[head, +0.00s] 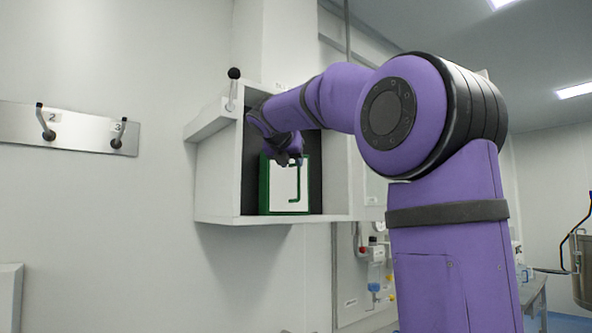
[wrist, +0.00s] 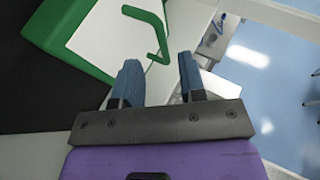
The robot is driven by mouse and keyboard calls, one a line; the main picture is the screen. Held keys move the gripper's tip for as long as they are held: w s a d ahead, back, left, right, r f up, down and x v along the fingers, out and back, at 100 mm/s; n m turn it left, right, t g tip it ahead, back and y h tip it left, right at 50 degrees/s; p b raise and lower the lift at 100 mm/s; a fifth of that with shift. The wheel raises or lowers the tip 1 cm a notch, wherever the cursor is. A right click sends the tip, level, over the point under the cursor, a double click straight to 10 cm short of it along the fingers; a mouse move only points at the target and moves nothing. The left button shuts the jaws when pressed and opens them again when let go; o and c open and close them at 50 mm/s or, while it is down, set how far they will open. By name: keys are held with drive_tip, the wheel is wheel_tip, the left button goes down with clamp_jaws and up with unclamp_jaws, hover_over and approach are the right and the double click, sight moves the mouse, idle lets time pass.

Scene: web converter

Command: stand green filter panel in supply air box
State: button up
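The green filter panel (head: 284,185), a white face in a green frame with a green bar handle (head: 299,184), stands upright inside the open supply air box (head: 218,165) on the wall. My gripper (head: 284,160) is at the panel's upper part in the head view and hides some of its top edge. In the wrist view, the blue fingers of my gripper (wrist: 159,68) are spread apart with nothing held between them. The panel (wrist: 100,32) lies beyond them at the upper left, and one end of its handle (wrist: 152,32) shows just past the fingertips.
A lever with a black knob (head: 234,74) stands at the box's upper left. A metal rail (head: 75,125) with hooks 2 and 3 is on the left wall. Fittings and bottles (head: 376,265) are below right of the box.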

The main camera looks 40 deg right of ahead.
drive_tip(key=shift+v, duration=2.35)
drive_tip(key=shift+a, duration=0.1)
drive_tip(key=a+r+n+t, duration=0.2)
drive_tip(key=a+n+t, duration=0.7)
drive_tip(key=n, duration=0.6)
drive_tip(key=s+a+f+n+t+y, duration=0.1)
drive_tip(key=s+a+f+n+y, duration=0.2)
drive_tip(key=a+f+n+y, duration=0.45)
drive_tip(key=s+a+f+n+y, duration=0.3)
drive_tip(key=a+f+n+y, duration=0.1)
drive_tip(key=n, duration=0.7)
drive_tip(key=s+f+n+g, duration=0.5)
drive_tip(key=s+f, duration=0.5)
drive_tip(key=f, duration=0.4)
drive_tip(key=s+f+n+g, duration=0.6)
drive_tip(key=s+f+n, duration=0.3)
drive_tip(key=f, duration=0.5)
drive_tip(key=shift+s+d+f+g, duration=0.2)
drive_tip(key=shift+s+d+g, duration=0.1)
drive_tip(key=shift+s, duration=0.8)
